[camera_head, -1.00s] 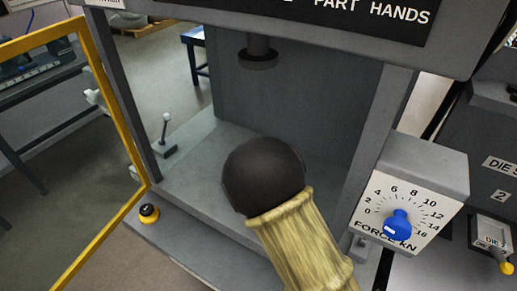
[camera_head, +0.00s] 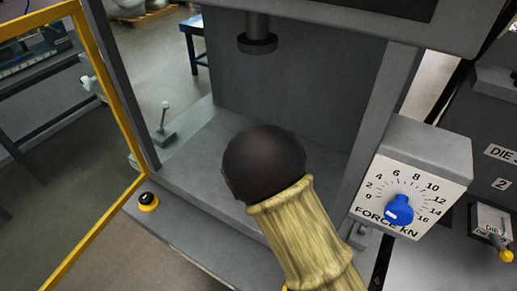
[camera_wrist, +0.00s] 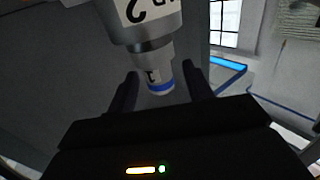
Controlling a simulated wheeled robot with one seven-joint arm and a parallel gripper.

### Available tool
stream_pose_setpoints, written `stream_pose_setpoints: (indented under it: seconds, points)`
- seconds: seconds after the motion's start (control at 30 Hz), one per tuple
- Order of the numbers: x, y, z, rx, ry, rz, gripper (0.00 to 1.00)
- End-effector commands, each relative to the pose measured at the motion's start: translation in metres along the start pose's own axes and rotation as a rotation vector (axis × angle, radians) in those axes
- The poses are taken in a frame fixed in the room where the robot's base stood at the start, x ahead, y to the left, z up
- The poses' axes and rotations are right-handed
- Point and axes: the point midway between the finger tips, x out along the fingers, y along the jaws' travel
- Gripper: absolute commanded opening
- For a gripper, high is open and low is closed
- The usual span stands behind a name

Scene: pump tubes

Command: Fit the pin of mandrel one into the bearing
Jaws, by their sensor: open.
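I cannot pick out the mandrel's pin or the bearing in either view.
A grey press frame surrounds an open bay with a bare floor (camera_head: 190,160) and a dark ram (camera_head: 257,40) hanging from above. A yellow-edged door (camera_head: 108,85) stands at the left. A force dial box (camera_head: 420,175) juts out at the right. A small lever (camera_head: 164,125) stands at the bay's left.

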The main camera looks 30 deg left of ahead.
Motion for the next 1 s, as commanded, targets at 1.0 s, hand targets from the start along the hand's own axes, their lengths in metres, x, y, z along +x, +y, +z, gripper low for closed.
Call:
stream_pose_setpoints:
  seconds: [1.0]
  points:
    - [-0.15,-0.001,-0.004,-0.002,0.0,0.001,0.51]
